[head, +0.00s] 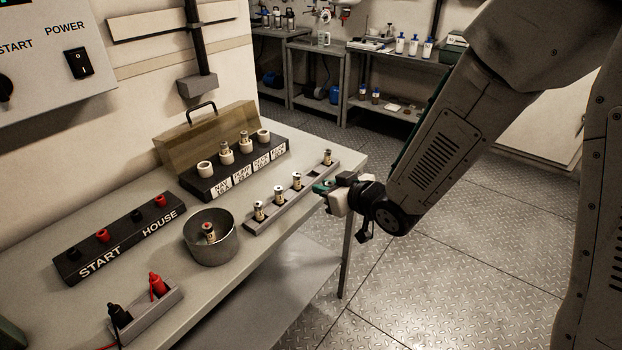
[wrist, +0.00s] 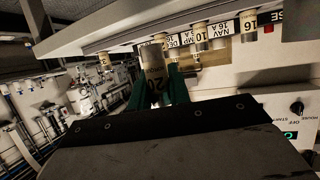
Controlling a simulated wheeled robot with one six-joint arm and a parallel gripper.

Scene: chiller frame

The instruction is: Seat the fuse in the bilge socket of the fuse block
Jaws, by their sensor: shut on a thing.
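My gripper (head: 322,187) is at the table's right edge, beside the fuse rack. In the wrist view its green fingers (wrist: 160,92) are shut on a fuse (wrist: 154,72) marked 20. The fuse block (head: 205,190) is dark, with a row of white sockets and label cards at the back of the table. Its two middle sockets hold fuses (head: 244,137); the leftmost socket (head: 205,169) and rightmost socket (head: 263,135) look empty. The leftmost card reads NAV; I cannot make out which card reads bilge.
The grey rack (head: 285,205) holds several upright fuses. A metal pot (head: 211,250) with a fuse inside stands left of it. A START/HOUSE terminal strip (head: 120,238) and plug holder (head: 148,312) are at the left. A raised transparent cover (head: 205,135) stands behind the block.

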